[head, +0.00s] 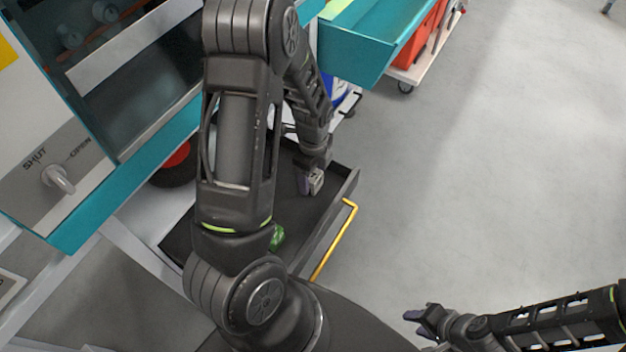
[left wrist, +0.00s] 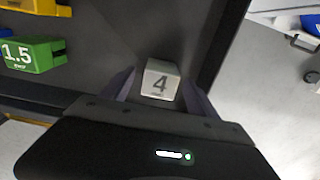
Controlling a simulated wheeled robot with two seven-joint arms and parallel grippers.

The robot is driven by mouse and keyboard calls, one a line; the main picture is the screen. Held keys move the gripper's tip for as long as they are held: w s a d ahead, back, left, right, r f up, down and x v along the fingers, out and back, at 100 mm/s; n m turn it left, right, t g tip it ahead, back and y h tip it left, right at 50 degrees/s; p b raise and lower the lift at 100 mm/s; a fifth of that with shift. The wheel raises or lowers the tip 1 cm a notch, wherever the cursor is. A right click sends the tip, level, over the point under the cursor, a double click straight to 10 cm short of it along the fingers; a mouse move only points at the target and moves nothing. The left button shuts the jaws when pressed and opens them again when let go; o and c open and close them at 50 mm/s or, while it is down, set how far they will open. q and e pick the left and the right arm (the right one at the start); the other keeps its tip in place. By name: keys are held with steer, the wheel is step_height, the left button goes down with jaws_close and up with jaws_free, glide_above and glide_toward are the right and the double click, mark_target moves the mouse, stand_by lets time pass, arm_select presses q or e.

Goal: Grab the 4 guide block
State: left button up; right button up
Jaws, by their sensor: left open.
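The guide block marked 4 (left wrist: 160,80) is a small pale grey block on the dark tray floor in the left wrist view. My left gripper (left wrist: 162,88) is open, with one finger on each side of the block. I cannot tell whether the fingers touch it. In the head view my left gripper (head: 312,183) reaches down into the black tray (head: 337,215), and the block is hard to make out there. My right gripper (head: 418,321) is at the lower right over the floor, far from the tray. Its finger gap is unclear.
A green block marked 1.5 (left wrist: 33,54), a yellow block (left wrist: 38,6) and a blue block edge (left wrist: 4,33) lie left of the gripper. The tray wall (left wrist: 226,50) is close on the right. A yellow handle (head: 335,240) runs along the tray's outer side.

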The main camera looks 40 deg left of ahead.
mark_target(313, 175)
arm_select(q)
steer(key=shift+f, duration=0.1)
steer(key=shift+c, duration=0.3)
jaws_close()
stand_by(0.8)
step_height(313, 175, up, 10)
steer(key=shift+r+p, duration=0.1)
steer(key=shift+p, duration=0.7)
